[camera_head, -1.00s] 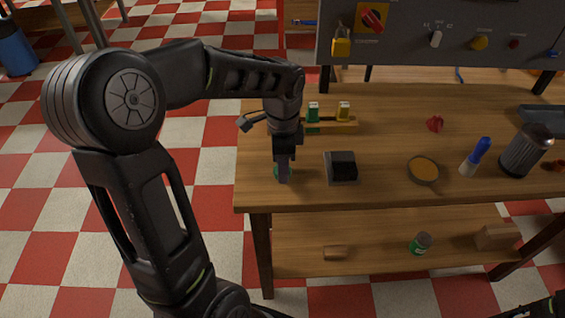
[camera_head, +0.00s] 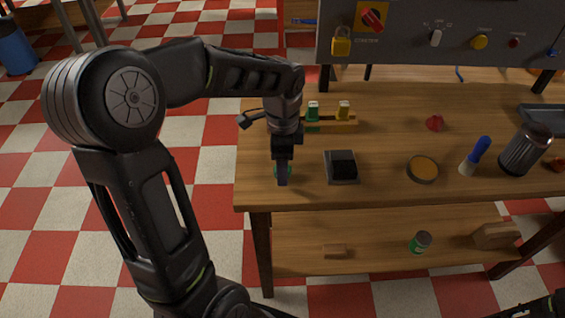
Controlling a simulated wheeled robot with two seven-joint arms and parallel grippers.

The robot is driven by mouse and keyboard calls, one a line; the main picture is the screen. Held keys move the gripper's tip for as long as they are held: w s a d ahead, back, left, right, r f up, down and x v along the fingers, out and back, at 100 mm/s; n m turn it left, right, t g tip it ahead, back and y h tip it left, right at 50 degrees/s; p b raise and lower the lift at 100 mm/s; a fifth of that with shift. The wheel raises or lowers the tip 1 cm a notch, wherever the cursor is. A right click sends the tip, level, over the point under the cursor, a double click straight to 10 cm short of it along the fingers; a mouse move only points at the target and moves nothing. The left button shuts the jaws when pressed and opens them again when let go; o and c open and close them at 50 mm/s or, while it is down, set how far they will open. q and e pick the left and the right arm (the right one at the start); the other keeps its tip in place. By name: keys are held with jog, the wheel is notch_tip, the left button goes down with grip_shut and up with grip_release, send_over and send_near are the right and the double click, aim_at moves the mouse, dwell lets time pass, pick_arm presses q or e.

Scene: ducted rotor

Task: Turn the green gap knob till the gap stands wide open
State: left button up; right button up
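My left gripper (camera_head: 283,178) points straight down at the left front part of the wooden table (camera_head: 390,190). A small round green thing (camera_head: 289,170), which looks like the green gap knob, shows at both sides of the fingers. The fingers hide most of it. I see the fingers nearly edge-on, so I cannot tell whether they are shut on it. A gap belonging to the knob cannot be made out. My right gripper is not in view; only a bit of my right arm shows at the bottom right corner.
A black block on a grey base (camera_head: 341,167) stands just right of my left gripper. Further right are a round tin (camera_head: 422,169), a blue-handled tool (camera_head: 481,150) and a dark cylinder (camera_head: 525,150). A grey panel (camera_head: 400,45) stands behind.

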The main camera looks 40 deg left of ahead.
pick_arm(q)
notch_tip(320, 180, up, 8)
jog(key=shift+f, duration=0.1)
dwell(0.5)
dwell(0.4)
